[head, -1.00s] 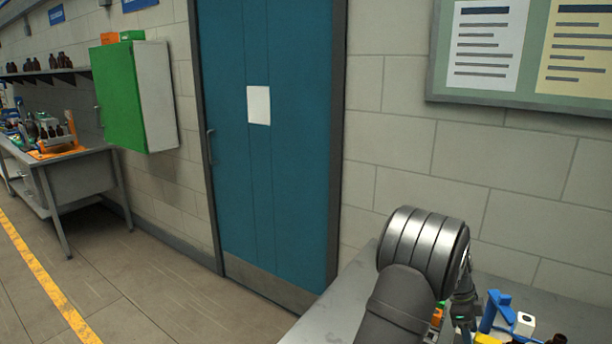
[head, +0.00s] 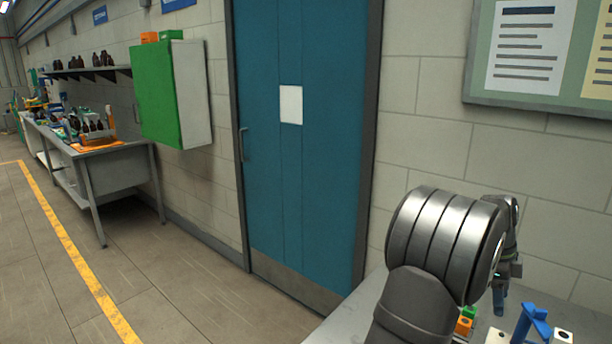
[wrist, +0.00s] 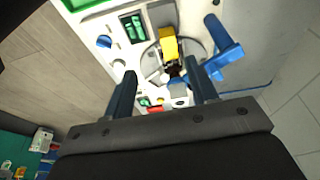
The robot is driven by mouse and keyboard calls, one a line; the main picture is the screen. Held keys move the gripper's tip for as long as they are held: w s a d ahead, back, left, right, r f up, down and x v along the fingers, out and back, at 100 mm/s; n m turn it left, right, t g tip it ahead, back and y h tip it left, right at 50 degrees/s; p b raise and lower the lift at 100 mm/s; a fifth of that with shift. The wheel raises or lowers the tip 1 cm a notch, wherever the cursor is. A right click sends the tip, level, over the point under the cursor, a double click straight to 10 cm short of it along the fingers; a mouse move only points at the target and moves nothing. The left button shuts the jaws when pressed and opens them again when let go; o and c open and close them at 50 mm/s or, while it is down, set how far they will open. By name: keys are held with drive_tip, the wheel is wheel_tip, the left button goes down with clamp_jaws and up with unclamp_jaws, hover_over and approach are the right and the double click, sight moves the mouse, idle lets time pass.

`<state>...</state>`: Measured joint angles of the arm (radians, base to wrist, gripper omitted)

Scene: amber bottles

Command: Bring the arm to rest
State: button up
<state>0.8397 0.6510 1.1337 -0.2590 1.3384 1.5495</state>
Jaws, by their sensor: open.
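My arm reaches in from the lower right of the head view, a grey and silver jointed link over the near bench. My gripper (wrist: 162,88) shows in the wrist view with its two dark fingers spread apart and nothing between them. It points down over a pale work surface. In the head view its end (head: 503,285) is partly hidden behind my arm's silver joint.
Below the gripper are a yellow part (wrist: 169,45), a blue fixture (wrist: 225,50) and green pieces (wrist: 133,27). A blue-green door (head: 305,150), a green wall cabinet (head: 155,95) and a bench with brown bottles (head: 100,165) stand left. The floor between is clear.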

drive_tip(key=s+d+r+t+y, duration=0.1)
drive_tip(key=s+d+t, duration=0.2)
drive_tip(key=s+t, duration=0.3)
drive_tip(key=shift+s, duration=1.7)
drive_tip(key=o, duration=1)
drive_tip(key=shift+o, duration=0.2)
drive_tip(key=w+a+r+g+h, duration=0.2)
drive_tip(key=a+r+g+h, duration=0.1)
drive_tip(key=a+r, duration=0.35)
drive_tip(key=d+x, duration=0.1)
drive_tip(key=x, duration=0.8)
drive_tip(key=shift+m, duration=0.3)
drive_tip(key=shift+w+r, duration=0.1)
